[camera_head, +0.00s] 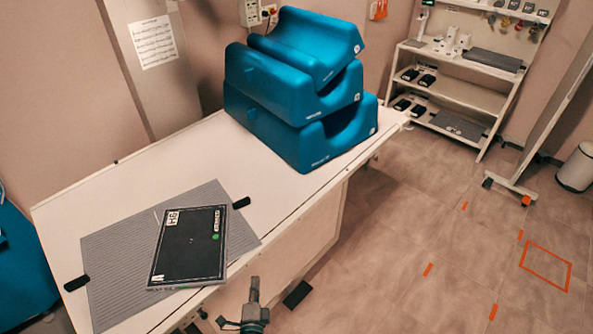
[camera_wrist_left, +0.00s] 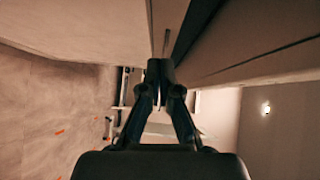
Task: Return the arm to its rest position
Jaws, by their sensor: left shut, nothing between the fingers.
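My left gripper (camera_head: 254,290) shows at the bottom of the head view, beside the front edge of the white table (camera_head: 190,155) and apart from the things on it. In the left wrist view the same gripper (camera_wrist_left: 160,68) has its two fingers together, with nothing between them. A black flat panel (camera_head: 188,248) with white markings and a green dot lies on a grey ribbed mat (camera_head: 115,258) at the near end of the table. My right gripper is not in view.
Stacked blue foam cushions (camera_head: 300,90) stand at the table's far end. A white shelf unit (camera_head: 465,75) with small devices stands at the back right. A white bin (camera_head: 577,168) stands at the right edge. The floor right of the table is open, with orange tape marks (camera_head: 546,267).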

